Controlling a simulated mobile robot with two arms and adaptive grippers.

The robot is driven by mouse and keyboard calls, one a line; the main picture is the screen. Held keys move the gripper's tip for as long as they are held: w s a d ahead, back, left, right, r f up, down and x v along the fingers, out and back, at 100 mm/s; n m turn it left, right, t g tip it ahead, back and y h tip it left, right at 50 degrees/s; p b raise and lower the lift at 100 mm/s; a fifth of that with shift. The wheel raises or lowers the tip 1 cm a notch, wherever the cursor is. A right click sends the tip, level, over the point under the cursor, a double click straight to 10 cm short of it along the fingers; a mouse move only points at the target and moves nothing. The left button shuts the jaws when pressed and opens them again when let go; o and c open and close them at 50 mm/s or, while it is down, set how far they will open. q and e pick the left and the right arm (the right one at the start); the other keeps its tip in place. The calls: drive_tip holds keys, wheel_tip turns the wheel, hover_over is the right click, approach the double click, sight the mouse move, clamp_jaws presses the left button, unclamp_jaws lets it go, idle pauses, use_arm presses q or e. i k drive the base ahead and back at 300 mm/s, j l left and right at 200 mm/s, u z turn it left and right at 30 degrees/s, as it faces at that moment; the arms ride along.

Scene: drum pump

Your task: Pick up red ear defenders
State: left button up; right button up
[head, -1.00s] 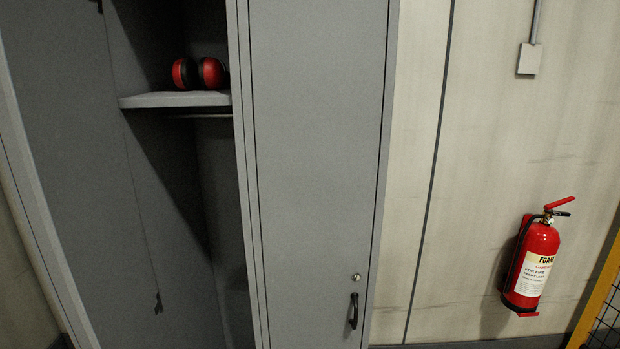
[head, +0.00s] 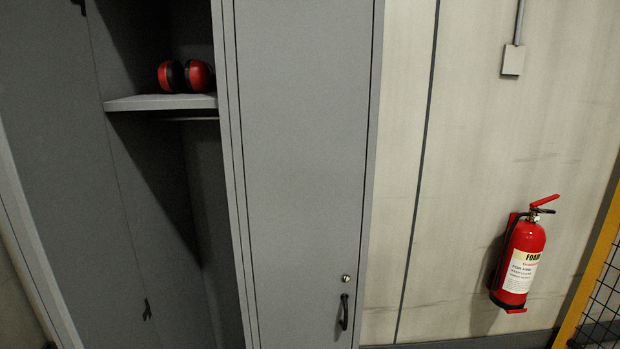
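The red ear defenders (head: 198,75) have two red cups with black cushions. They lie on the grey shelf (head: 160,103) inside the open locker at the upper left. The right cup is partly close to the locker's dividing edge. Neither of my grippers is in the head view.
The open locker door (head: 50,170) stands at the left. A shut grey locker door (head: 300,150) with a lock and black handle (head: 343,312) is right of the shelf. A red fire extinguisher (head: 520,260) hangs on the wall by a yellow-framed mesh (head: 600,290).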

sight(196, 76)
drive_tip(key=j+z, duration=0.45)
drive_tip(key=j, duration=2.3)
drive_tip(key=i+l+u, duration=0.25)
drive_tip(key=l, duration=0.35)
drive_tip(key=l+u, duration=0.25)
drive_tip(key=l, duration=0.35)
